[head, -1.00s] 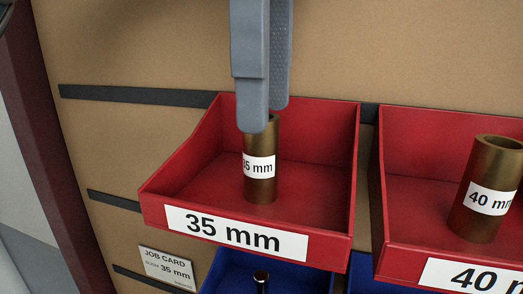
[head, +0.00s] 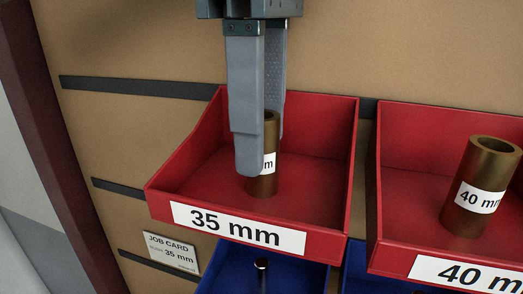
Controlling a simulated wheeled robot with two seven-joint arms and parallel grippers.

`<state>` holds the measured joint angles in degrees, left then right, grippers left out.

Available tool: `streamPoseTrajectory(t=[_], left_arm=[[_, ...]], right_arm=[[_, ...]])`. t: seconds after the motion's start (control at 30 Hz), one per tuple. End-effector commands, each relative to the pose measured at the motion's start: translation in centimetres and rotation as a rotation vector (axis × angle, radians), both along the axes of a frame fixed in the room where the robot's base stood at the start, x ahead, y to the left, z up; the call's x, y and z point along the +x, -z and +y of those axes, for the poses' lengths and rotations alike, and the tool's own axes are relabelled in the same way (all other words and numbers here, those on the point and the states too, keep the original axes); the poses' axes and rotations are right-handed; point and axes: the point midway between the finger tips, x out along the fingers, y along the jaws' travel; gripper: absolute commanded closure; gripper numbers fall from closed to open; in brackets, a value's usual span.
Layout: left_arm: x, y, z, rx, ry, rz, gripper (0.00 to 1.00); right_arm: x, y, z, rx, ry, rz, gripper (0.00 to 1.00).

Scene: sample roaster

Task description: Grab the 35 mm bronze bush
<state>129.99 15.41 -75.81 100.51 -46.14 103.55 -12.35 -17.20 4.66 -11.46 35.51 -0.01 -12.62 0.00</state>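The 35 mm bronze bush (head: 264,184) stands upright in the red bin labelled 35 mm (head: 314,190). Its white label is partly covered by a finger. My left gripper (head: 262,155) points down from above, with its fingers around the upper part of the bush. The near finger is in front of the bush and the far finger is behind it to the right. I cannot tell whether the fingers touch the bush; they appear spread apart. My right gripper is not in view.
A second red bin labelled 40 mm (head: 395,250) at the right holds a larger bronze bush (head: 482,186). A blue bin (head: 305,278) below holds a dark pin with a shiny top (head: 261,266). A job card (head: 171,252) reads 35 mm. A tan slatted panel (head: 150,50) stands behind.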

Motion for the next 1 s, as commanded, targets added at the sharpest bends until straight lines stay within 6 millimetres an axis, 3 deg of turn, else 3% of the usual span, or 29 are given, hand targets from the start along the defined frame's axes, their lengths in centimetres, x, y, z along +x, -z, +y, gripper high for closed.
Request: streamPoseTrajectory(t=[0.03,0.17,0.67,1.0], left_arm=[[0.0,0.0,0.0,0.0,0.0,0.0,0.68],[0.0,0.0,0.0,0.0,0.0,0.0,0.99],[0.0,-0.7,-0.1,-0.002,-0.001,0.0,1.0],[-0.3,-4.1,-0.4,-0.003,0.0,-0.002,1.0]], right_arm=[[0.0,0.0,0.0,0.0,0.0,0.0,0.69],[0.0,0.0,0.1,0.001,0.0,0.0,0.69],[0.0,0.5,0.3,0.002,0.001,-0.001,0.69],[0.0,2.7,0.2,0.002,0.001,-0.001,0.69]])
